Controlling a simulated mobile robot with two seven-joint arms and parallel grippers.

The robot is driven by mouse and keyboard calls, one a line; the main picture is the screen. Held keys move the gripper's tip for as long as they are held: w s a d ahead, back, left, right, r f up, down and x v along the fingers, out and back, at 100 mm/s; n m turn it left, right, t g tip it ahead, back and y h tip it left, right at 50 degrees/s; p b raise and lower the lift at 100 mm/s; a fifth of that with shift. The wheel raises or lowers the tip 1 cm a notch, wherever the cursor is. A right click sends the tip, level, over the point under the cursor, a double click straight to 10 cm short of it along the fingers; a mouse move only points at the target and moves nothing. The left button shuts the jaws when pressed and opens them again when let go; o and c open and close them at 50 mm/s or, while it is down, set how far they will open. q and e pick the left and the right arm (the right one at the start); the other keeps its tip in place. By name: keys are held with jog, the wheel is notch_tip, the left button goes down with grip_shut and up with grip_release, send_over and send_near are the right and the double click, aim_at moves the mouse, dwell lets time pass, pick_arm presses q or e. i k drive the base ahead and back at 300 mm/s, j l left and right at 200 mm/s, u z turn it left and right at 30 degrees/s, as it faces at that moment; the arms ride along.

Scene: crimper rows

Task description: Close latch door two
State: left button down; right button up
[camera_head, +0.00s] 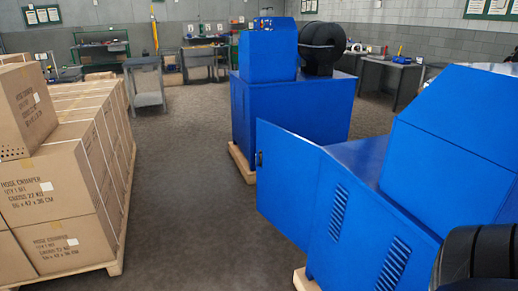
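A blue cabinet door (285,185) stands open at the left end of the near blue machine (372,235), swung out to the left. A small dark latch or handle (259,158) sits near its free left edge. The door joins the vented side of the machine at its right edge. The task's "door two" carries no visible number, so I cannot tell for sure that this is it. The opening behind the door is hidden. Neither of my grippers is in view.
Strapped cartons (55,195) stand on a pallet at left. Another blue machine (290,118) with a black roll (322,45) stands behind the door on a pallet. Grey floor (185,190) is clear between. Workbenches line the back wall.

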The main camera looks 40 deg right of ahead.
aim_at(287, 164)
jog(key=i+z, duration=0.4)
jog(key=i, duration=0.2)
jog(key=i+z, duration=0.35)
jog(key=i, duration=0.3)
jog(key=i+z, duration=0.7)
jog(key=i+j+z, duration=0.3)
jog(key=i+z, duration=0.35)
jog(key=i+j+z, duration=0.1)
jog(key=i+z, duration=0.3)
jog(key=k, duration=0.1)
